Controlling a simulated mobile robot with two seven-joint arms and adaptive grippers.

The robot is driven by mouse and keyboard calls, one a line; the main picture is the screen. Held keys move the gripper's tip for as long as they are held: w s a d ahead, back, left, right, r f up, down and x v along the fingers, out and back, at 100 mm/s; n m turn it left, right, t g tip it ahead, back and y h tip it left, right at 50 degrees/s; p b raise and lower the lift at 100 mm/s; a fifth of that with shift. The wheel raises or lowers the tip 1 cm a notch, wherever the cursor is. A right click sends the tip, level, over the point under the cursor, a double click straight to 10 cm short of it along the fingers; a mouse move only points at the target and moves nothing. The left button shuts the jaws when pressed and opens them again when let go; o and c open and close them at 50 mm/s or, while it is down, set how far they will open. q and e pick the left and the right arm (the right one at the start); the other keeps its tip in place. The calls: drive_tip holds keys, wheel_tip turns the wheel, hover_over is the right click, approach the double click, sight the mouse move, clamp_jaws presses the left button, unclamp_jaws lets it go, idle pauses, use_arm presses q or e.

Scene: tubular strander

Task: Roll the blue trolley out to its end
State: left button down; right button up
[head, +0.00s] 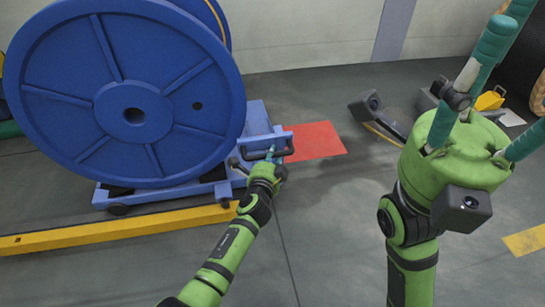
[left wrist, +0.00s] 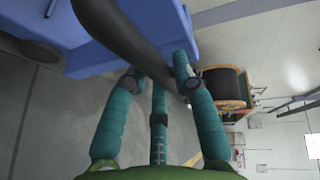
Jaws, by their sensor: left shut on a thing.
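The blue trolley (head: 258,116) stands on the grey floor with a large blue reel (head: 75,95) on it. Its dark handle (head: 254,155) sticks out at the near right end. My left gripper (head: 272,156) is at this handle and shut on it. In the left wrist view the teal fingers (left wrist: 165,80) close around the dark handle bar (left wrist: 120,35), with the trolley's blue frame (left wrist: 85,62) behind. My right gripper (head: 492,85) is raised at the right, its teal fingers spread and empty, away from the trolley. The trolley's far-side wheels are hidden.
A red floor patch (head: 318,141) lies just right of the trolley. A yellow rail (head: 120,232) runs along its near side. A dark device on the floor (head: 378,112) stands farther right. The floor in front right of the trolley is clear.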

use_arm(q)
drive_tip(key=c, duration=1)
unclamp_jaws()
drive_tip(key=shift+a+f, duration=0.25)
drive_tip(key=shift+a, duration=0.15)
drive_tip(key=shift+w+d+r, duration=0.1)
drive_tip(key=v, duration=1.2)
drive_tip(key=shift+d, duration=0.1)
